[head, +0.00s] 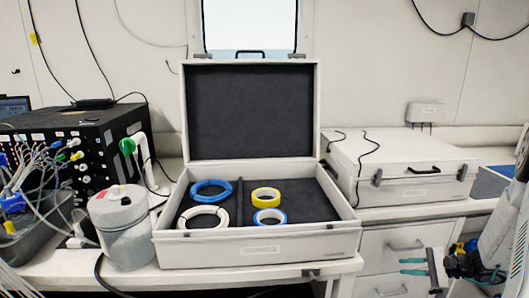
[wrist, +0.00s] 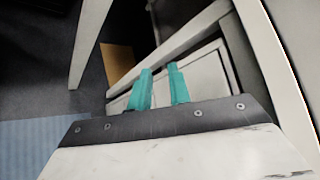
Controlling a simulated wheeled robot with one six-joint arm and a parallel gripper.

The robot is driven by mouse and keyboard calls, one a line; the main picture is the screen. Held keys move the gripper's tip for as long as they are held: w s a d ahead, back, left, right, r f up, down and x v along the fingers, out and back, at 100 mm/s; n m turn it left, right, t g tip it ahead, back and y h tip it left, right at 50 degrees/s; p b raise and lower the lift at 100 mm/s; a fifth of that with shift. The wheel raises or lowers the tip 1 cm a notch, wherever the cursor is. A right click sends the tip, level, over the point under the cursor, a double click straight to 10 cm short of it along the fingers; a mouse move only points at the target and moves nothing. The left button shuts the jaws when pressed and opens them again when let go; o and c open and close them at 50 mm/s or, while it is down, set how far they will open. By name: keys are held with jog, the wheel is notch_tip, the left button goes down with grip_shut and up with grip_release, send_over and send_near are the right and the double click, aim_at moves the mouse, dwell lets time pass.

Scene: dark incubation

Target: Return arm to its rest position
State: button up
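My gripper (head: 403,266) is at the lower right of the head view, in front of the drawer fronts and below the counter top. Its two teal fingers point left, with a gap between them and nothing held. In the wrist view the fingers of my gripper (wrist: 159,70) stand apart and empty above the dark edge of the wrist plate. Beyond them are a pale cabinet front (wrist: 205,75) and the floor. My white arm rises along the right edge of the head view.
An open white case (head: 258,247) on the counter holds a blue coil (head: 211,185), a white coil (head: 203,209), a yellow roll (head: 266,190) and a blue-edged roll (head: 270,209). A closed case (head: 400,152) stands right, a grey canister (head: 123,240) left.

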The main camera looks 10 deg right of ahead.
jog(key=s+a+r+n+g+h, duration=0.1)
jog(key=s+a+r+n+g, duration=0.3)
jog(key=a+r, duration=0.45)
jog(key=s+a+r+n+g+h, duration=0.1)
jog(key=s+a+r+n+g, duration=0.1)
jog(key=s+a+r+g, duration=0.5)
jog(key=s+a+r+n+t+h, duration=0.4)
jog(key=s+a+r+n+h, duration=0.4)
jog(key=s+a+r, duration=0.6)
jog(key=shift+s+r+n, duration=0.3)
jog(key=shift+s+r, duration=0.2)
jog(key=shift+s, duration=0.3)
jog(key=shift+s, duration=0.1)
